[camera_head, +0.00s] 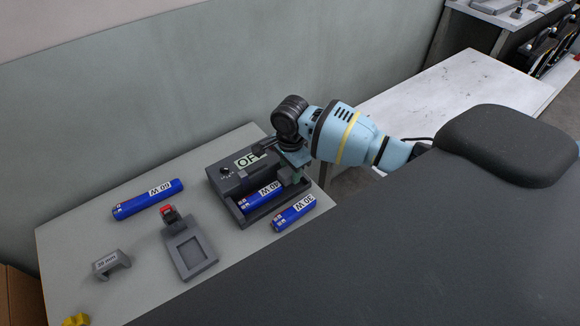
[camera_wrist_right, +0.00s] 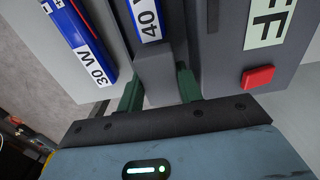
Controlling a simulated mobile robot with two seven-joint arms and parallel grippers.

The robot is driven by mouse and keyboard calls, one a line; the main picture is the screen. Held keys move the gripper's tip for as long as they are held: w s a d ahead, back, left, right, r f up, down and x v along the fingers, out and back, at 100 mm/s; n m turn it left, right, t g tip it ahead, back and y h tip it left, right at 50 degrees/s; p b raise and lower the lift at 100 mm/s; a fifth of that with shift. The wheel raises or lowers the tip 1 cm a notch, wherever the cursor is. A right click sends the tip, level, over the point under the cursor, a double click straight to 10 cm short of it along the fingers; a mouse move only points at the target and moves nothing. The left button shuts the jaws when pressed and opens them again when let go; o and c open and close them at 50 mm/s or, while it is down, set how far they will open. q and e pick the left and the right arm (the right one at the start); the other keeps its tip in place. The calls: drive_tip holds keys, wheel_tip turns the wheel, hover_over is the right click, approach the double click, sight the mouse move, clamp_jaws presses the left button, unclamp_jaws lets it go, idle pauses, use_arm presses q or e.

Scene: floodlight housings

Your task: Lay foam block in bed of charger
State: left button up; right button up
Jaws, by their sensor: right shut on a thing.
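The dark grey charger (camera_head: 228,181) stands on the light table, with an "OFF" label on its raised back part. A blue battery (camera_head: 260,197) lies in its bed; its label reads 40 W in the right wrist view (camera_wrist_right: 149,22). My right gripper (camera_wrist_right: 160,90) is over the right end of the bed. Its green fingers are shut on a grey block (camera_wrist_right: 158,72), apparently the foam block, in line with the battery's end. I cannot tell whether the block rests on the bed floor. My left gripper is not in view.
A blue 30 W battery (camera_head: 294,213) lies just in front of the charger. A blue 60 W battery (camera_head: 148,199) lies behind a grey fixture with a red part (camera_head: 190,247). A grey labelled bracket (camera_head: 111,264) and a yellow piece (camera_head: 76,320) are at the left front.

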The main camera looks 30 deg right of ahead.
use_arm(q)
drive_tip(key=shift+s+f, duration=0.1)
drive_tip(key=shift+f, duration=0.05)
use_arm(e)
drive_tip(key=shift+f, duration=1.5)
idle(1.3)
drive_tip(key=o, duration=1)
drive_tip(key=shift+o, duration=0.2)
wheel_tip(320, 180, up, 7)
drive_tip(key=shift+f+p, duration=0.1)
drive_tip(key=shift+p, duration=0.25)
drive_tip(key=shift+w+r, duration=0.1)
drive_tip(key=shift+r, duration=0.35)
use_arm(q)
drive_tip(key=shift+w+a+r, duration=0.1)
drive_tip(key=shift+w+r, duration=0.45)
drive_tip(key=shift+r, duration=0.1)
use_arm(e)
drive_tip(key=shift+r, duration=0.1)
